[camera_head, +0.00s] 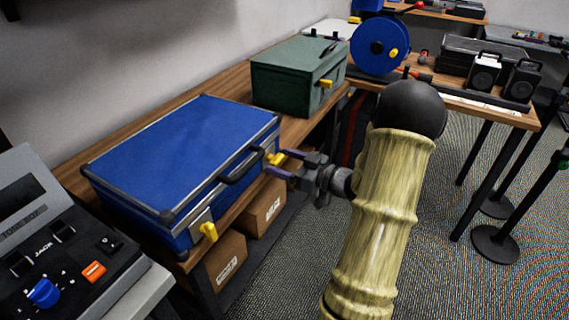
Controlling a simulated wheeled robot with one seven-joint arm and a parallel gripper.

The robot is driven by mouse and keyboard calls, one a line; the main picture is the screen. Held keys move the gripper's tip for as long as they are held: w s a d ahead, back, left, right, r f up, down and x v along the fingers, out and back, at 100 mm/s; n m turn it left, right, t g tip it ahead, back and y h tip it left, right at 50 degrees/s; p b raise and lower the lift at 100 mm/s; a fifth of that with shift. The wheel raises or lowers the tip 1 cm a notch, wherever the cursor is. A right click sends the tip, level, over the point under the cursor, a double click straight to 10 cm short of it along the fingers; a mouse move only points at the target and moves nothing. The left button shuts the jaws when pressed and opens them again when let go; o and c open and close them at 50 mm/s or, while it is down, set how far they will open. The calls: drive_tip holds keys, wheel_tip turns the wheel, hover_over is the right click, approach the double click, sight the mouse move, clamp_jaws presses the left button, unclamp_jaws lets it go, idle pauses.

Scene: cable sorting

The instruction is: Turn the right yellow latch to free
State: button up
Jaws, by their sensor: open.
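A blue case (185,155) with metal edges lies closed on the wooden bench, its black handle (246,166) facing the front. Its right yellow latch (273,158) is on the front face near the right corner. The left yellow latch (208,231) hangs at the front left. My gripper (277,168) is open at the right latch, with its fingertips close to it. I cannot tell whether they touch the latch. The fingers partly hide the latch and the case front around it.
A green box (299,74) with its own yellow latch stands behind the case on the bench. Cardboard boxes (265,206) sit on the shelf below. A grey control box (60,235) is at the left front. Open carpet (470,270) lies to the right.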

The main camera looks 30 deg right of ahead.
drive_tip(key=c, duration=1)
drive_tip(key=shift+n+b, duration=0.3)
drive_tip(key=shift+n, duration=0.1)
drive_tip(key=n+b, duration=0.3)
drive_tip(key=n, duration=0.1)
drive_tip(key=shift+f, duration=0.2)
drive_tip(key=n+b, duration=0.3)
drive_tip(key=b, duration=0.1)
drive_tip(key=n+b, duration=0.7)
drive_tip(key=shift+a+f+b, duration=0.1)
drive_tip(key=shift+f+b, duration=0.15)
drive_tip(key=shift+b, duration=0.1)
drive_tip(key=n+b, duration=0.3)
drive_tip(key=shift+r, duration=0.2)
drive_tip(key=shift+r+b, duration=0.1)
drive_tip(key=shift+b, duration=0.2)
